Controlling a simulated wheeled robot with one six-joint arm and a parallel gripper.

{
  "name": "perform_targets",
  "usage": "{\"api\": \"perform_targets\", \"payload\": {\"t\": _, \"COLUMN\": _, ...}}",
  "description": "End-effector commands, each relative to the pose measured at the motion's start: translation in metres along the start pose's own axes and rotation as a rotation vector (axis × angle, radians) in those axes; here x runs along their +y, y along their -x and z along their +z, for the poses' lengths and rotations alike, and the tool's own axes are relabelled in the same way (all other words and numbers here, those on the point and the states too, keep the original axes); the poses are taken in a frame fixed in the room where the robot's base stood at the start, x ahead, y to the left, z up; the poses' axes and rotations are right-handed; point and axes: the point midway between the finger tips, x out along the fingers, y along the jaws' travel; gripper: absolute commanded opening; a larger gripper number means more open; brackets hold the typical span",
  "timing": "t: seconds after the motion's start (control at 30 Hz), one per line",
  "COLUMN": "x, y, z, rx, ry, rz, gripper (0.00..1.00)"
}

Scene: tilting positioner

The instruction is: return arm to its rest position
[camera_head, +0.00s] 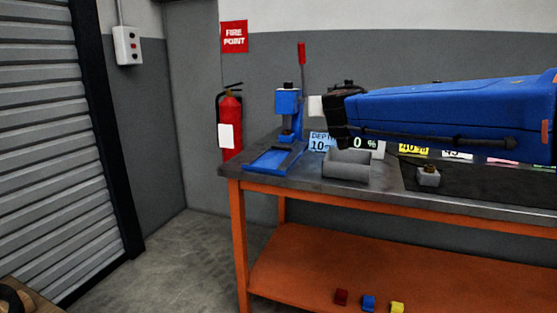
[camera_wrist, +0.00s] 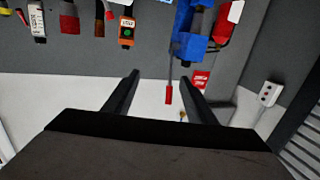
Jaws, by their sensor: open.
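My blue arm (camera_head: 440,108) reaches in from the right edge of the head view, nearly level above the workbench (camera_head: 245,174), and ends in a dark joint. I cannot make out the fingers there.
A fire extinguisher (camera_head: 229,125) hangs left of the bench. Red, blue and yellow blocks lie on the orange shelf (camera_head: 300,275).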

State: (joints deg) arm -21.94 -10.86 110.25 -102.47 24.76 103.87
Motion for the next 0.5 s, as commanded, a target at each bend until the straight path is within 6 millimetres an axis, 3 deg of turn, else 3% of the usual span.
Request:
{"api": "perform_targets", "payload": {"t": 0.27, "x": 0.079, "y": 0.043, "z": 0.041, "rx": -0.115, "ry": 0.024, "rz": 0.149, "gripper": 0.51}}
{"api": "perform_targets", "payload": {"t": 0.5, "x": 0.164, "y": 0.122, "z": 0.123, "rx": -0.355, "ry": 0.057, "rz": 0.297, "gripper": 0.51}}
